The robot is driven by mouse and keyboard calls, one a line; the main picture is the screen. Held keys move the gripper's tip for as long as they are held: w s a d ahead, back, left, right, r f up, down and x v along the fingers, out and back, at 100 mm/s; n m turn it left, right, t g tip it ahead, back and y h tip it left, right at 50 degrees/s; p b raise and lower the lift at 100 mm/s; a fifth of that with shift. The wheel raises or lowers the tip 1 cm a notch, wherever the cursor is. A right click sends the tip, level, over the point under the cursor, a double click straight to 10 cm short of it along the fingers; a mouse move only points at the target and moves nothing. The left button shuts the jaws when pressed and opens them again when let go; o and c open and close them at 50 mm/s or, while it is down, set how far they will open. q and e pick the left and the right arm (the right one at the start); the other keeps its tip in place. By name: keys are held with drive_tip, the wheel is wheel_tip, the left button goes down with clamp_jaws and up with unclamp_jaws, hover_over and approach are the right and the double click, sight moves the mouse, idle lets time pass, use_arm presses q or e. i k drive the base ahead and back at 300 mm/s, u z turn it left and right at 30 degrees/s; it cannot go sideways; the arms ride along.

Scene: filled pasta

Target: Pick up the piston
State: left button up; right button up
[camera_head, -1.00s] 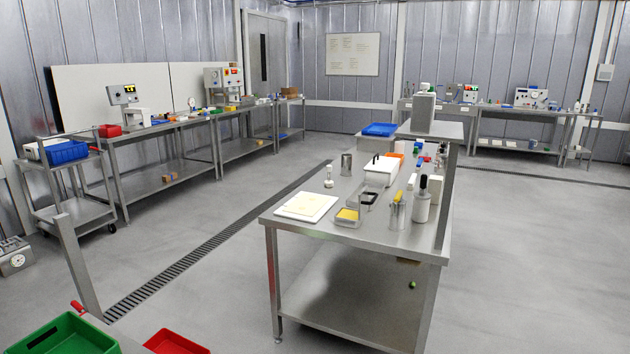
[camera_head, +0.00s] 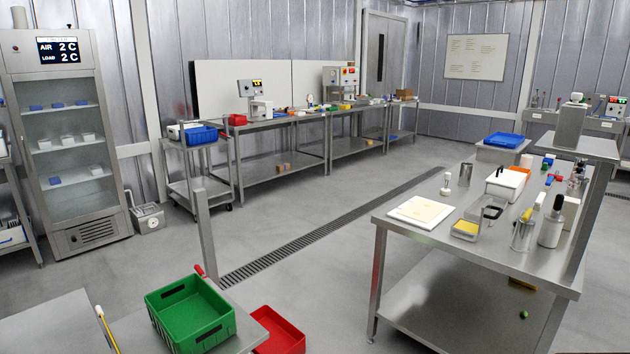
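I cannot tell for sure which thing is the piston. A small white upright piece with a knob top (camera_head: 446,186) stands on the steel table (camera_head: 400,236) at the right, behind a white board (camera_head: 422,212). A metal cylinder (camera_head: 465,174) stands just behind it. A metal cup with a yellow-handled tool (camera_head: 523,232) and a white bottle with a dark top (camera_head: 551,228) stand near the table's right edge. Neither of my grippers is in view.
A green crate (camera_head: 190,309) sits on a near table, with a red crate (camera_head: 279,330) lower beside it. A glass-door fridge (camera_head: 70,150) stands at the left. Open floor with a drain grate (camera_head: 300,243) lies between the fridge side and the steel table.

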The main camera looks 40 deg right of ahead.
sight(445, 192)
drive_tip(key=u, duration=1.4)
drive_tip(key=i, duration=4.15)
drive_tip(key=z, duration=2.45)
drive_tip(key=i, duration=3.95)
drive_tip(key=z, duration=2.15)
drive_tip(key=i, duration=2.9)
